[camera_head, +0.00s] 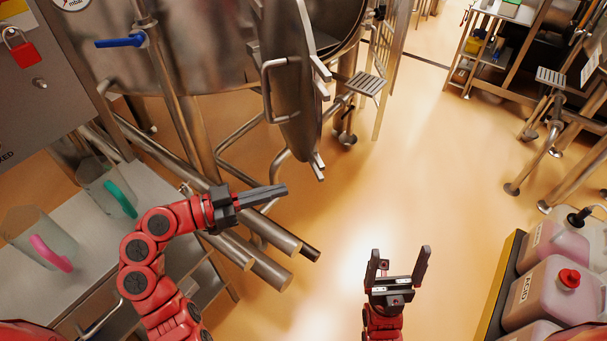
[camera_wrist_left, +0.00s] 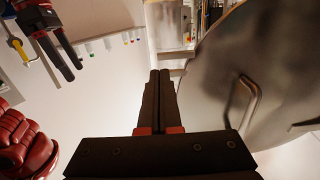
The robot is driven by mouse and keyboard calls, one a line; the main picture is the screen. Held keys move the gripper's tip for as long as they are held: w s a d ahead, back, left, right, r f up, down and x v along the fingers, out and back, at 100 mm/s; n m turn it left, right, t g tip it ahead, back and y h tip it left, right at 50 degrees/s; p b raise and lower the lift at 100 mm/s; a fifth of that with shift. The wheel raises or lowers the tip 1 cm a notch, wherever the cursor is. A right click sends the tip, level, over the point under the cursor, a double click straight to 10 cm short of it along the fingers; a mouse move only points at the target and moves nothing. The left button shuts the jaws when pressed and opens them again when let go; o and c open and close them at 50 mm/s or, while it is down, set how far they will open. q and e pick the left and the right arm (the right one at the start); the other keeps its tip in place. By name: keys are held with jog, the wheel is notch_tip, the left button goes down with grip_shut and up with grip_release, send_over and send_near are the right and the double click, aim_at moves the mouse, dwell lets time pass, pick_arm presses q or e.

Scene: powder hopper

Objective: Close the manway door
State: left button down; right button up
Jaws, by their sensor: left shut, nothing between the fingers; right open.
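The manway door (camera_head: 298,110) is a steel round door standing open, seen nearly edge-on in the head view, swung out from the tank opening (camera_head: 335,25). Its bar handle (camera_head: 267,92) is on the left face. In the left wrist view the door (camera_wrist_left: 210,75) fills the right side, with its handle (camera_wrist_left: 242,103) showing. My left gripper (camera_head: 284,190) is shut and empty, below the door and apart from it in the head view. It shows in the wrist view (camera_wrist_left: 160,75), left of the door. My right gripper (camera_head: 397,255) is open and empty over the floor.
A steel table (camera_head: 150,262) with clear jugs (camera_head: 40,235) stands at left. Steel pipes (camera_head: 262,262) run below my left gripper. Acid containers (camera_head: 545,290) stand at lower right. A small step (camera_head: 366,84) is beside the tank. The middle floor is clear.

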aim_at(318, 179)
pick_arm(q)
jog(key=p+x, duration=0.2)
jog(key=x, duration=0.3)
jog(key=shift+w+d+r+p, duration=0.1)
jog(key=shift+d+r+p, duration=0.1)
jog(key=shift+d+p, duration=0.1)
jog(key=shift+w+d+f, duration=0.2)
jog(key=shift+d, duration=0.2)
jog(key=shift+d, duration=0.1)
